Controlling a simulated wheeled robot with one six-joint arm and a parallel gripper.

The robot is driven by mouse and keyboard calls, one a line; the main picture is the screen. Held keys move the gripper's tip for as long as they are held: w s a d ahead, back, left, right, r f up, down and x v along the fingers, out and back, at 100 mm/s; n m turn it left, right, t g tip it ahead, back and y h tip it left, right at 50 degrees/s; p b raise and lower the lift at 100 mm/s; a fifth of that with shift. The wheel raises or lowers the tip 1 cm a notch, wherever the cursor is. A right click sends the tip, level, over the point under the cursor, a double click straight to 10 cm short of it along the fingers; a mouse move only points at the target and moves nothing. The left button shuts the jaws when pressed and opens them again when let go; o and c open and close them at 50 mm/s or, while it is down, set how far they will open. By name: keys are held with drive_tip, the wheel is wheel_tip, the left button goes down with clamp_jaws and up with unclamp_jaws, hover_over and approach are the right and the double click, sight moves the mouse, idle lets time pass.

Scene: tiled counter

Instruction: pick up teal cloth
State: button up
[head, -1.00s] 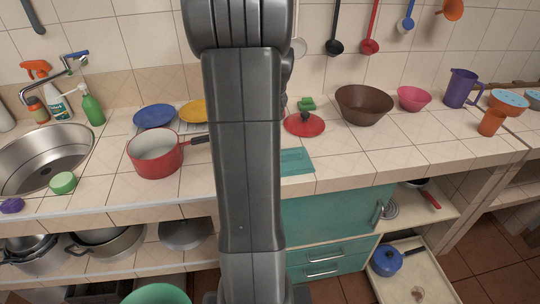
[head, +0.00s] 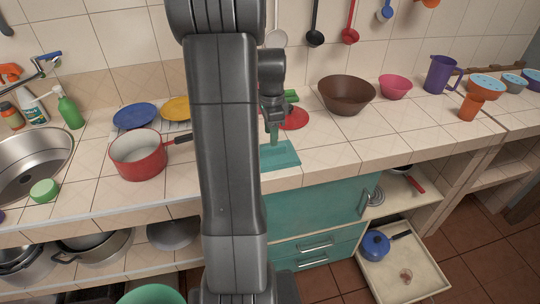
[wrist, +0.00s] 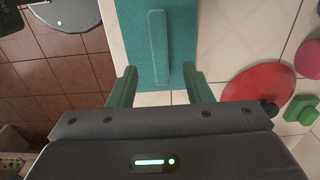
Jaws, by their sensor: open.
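The teal cloth (head: 283,157) lies flat on the tiled counter near its front edge, with a raised strip along its middle. It also shows in the wrist view (wrist: 187,25), at the top centre, running down between the fingers. My gripper (head: 273,132) points down over the cloth in the head view. In the wrist view my gripper (wrist: 160,72) is open, with its two green fingers on either side of the raised strip and nothing held. I cannot tell whether the fingertips touch the cloth. My arm hides part of the cloth's left side in the head view.
A red lid (head: 294,118) and a green item (head: 291,96) lie just behind the cloth. A brown bowl (head: 346,95) stands to the right, and a red saucepan (head: 138,156) to the left. The counter right of the cloth is clear. An open drawer (head: 433,290) juts out below.

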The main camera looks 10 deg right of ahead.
sight(270, 147)
wheel_tip(270, 147, down, 5)
drive_tip(key=shift+a+f+p, duration=0.1)
drive_tip(key=shift+p, duration=0.35)
clamp_jaws()
